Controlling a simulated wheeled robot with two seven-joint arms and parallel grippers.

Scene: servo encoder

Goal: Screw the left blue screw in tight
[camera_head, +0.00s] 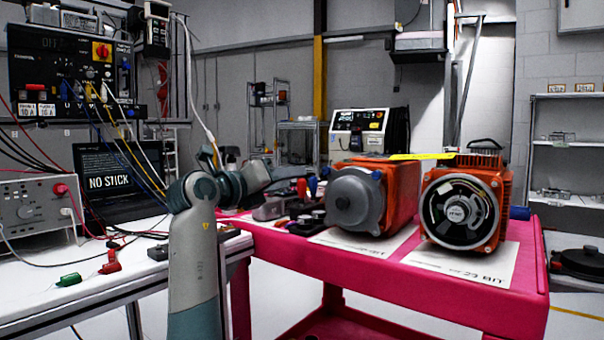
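The grey round motor face (358,200) on an orange motor body (400,190) stands on a white sheet on the pink cart. A left blue screw (327,172) and a right blue screw (377,175) show on the upper edge of the motor face. How deep either screw sits is too small to tell.
A second orange motor (467,205) with an open encoder face stands to the right on a white sheet. Red and blue handles (302,187) and dark small parts lie left of the grey motor. A white bench (110,270) with cables stands left.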

